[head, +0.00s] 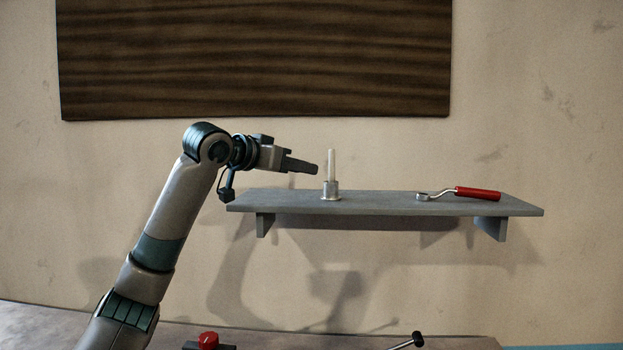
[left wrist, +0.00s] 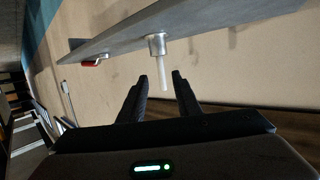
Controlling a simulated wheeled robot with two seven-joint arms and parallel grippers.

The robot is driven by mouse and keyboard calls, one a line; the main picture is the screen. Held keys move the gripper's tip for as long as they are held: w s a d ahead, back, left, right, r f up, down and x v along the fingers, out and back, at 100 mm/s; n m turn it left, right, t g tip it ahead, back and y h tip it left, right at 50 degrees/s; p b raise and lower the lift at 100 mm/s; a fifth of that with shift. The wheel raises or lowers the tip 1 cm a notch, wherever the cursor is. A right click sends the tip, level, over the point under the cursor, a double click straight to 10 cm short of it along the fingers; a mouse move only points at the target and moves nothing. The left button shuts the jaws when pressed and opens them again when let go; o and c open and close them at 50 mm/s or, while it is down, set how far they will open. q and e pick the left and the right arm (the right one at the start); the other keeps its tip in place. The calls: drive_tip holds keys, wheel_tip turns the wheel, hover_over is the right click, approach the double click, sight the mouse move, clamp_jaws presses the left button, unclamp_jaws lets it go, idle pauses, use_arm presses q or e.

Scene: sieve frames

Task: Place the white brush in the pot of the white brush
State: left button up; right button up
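A thin white rod, which I take to be the white brush (head: 331,164), stands upright on the grey wall shelf, its lower end in a small metal pot (head: 330,192). My left gripper (head: 316,168) is just left of the rod at about mid height, pointing at it. The left wrist view shows the pot (left wrist: 156,43) and the brush (left wrist: 163,74) ahead of the left gripper (left wrist: 159,76). Its two fingers are apart, with the rod showing between their tips and nothing held. My right gripper is not in view.
A ring-ended tool with a red handle (head: 478,193) lies on the right part of the shelf (head: 385,203). A dark wood panel (head: 250,60) hangs above. Below are a red knob (head: 208,340) and a black-tipped lever (head: 417,338). The shelf between pot and tool is clear.

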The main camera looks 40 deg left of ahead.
use_arm(q)
drive_tip(key=shift+v, duration=1.1)
drive_tip(key=shift+a, duration=0.1)
